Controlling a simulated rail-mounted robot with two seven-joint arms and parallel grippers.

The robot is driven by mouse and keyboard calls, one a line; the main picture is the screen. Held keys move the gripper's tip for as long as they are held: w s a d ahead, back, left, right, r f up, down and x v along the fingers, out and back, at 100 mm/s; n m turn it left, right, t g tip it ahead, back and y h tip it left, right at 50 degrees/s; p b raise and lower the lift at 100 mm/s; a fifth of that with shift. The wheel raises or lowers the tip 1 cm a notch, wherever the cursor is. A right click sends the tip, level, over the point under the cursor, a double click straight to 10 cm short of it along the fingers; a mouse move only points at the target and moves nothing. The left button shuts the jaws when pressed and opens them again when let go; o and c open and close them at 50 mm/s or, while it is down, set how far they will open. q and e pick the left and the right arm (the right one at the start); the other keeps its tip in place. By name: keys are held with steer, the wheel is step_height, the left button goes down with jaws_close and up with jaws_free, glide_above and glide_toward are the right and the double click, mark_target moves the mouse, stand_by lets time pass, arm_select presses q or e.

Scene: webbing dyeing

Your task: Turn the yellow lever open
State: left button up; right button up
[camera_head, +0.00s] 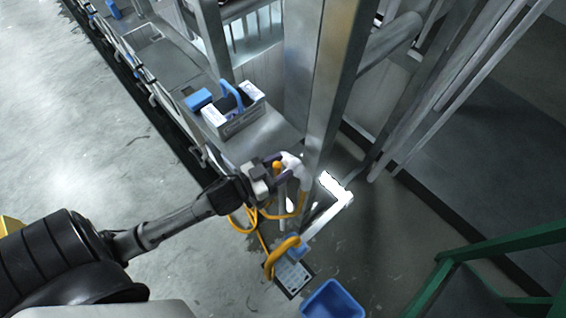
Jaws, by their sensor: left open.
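My left gripper (290,172) reaches in from the left and is open beside the tall metal post. A small yellow-orange piece (277,168) shows close to its fingers; I cannot tell whether they touch it. A thick curved yellow handle (280,254) stands lower down, apart from the gripper, above a small panel (293,277) on the floor. I cannot tell which of these two yellow parts is the lever. The fingers partly hide what lies behind them. My right gripper is not in view.
A metal post (331,80) rises right beside the gripper. A grey box with a blue handle (232,108) sits on a metal ledge. Yellow hose (240,222) loops below the gripper. A blue bin (332,301) and green frame (480,246) are lower right.

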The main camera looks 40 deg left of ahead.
arm_select(q)
steer(key=shift+w+d, duration=0.1)
steer(key=shift+w, duration=0.3)
jaws_close()
stand_by(0.4)
